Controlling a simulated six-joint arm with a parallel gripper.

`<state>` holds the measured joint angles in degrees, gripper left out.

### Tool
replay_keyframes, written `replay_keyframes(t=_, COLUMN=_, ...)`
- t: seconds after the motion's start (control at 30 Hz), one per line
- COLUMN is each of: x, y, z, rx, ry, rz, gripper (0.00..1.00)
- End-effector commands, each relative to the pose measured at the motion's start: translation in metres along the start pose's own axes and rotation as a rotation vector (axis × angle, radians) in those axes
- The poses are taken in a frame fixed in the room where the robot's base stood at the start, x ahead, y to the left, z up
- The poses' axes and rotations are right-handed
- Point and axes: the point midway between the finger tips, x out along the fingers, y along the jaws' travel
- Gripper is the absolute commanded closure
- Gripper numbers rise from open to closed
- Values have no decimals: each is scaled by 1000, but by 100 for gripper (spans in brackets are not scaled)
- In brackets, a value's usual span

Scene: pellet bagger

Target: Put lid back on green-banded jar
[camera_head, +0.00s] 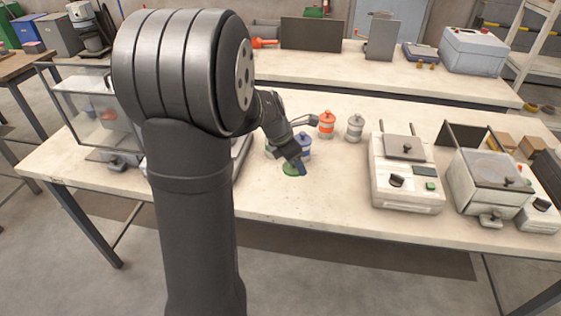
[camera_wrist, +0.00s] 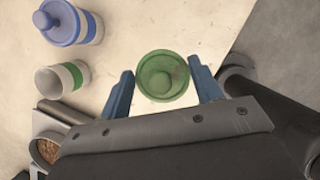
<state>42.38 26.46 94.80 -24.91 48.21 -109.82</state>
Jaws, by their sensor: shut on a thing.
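The green lid (camera_wrist: 162,77) is round with a knob in the middle, and sits between the blue fingers of my gripper (camera_wrist: 162,73) in the wrist view. My gripper is shut on it by its rim. In the head view the lid (camera_head: 292,169) shows under my gripper (camera_head: 298,166), near the table's front; whether it touches the tabletop is unclear. The green-banded jar (camera_wrist: 62,79) stands open to the left of the lid in the wrist view. In the head view this jar (camera_head: 270,149) is mostly hidden behind my arm.
A blue lidded jar (camera_wrist: 70,22) stands beside the green-banded jar. Orange (camera_head: 326,124) and grey (camera_head: 355,128) lidded jars stand farther back. A pan of pellets (camera_wrist: 46,151) is near the open jar. A white machine (camera_head: 405,185) stands right; the table between is clear.

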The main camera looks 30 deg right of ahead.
Motion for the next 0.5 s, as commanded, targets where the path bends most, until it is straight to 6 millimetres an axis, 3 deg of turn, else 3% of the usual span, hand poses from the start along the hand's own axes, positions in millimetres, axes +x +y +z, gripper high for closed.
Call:
replay_keyframes(t=0.07, x=-3, y=-4, z=6, rx=-3, ry=0, rz=3, gripper=62)
replay_keyframes(t=0.17, x=-6, y=5, z=12, rx=-37, ry=2, rz=15, gripper=62)
replay_keyframes(t=0.27, x=-9, y=31, z=20, rx=-107, ry=7, rz=43, gripper=62)
replay_keyframes(t=0.5, x=-20, y=120, z=38, rx=-359, ry=14, rz=145, gripper=62)
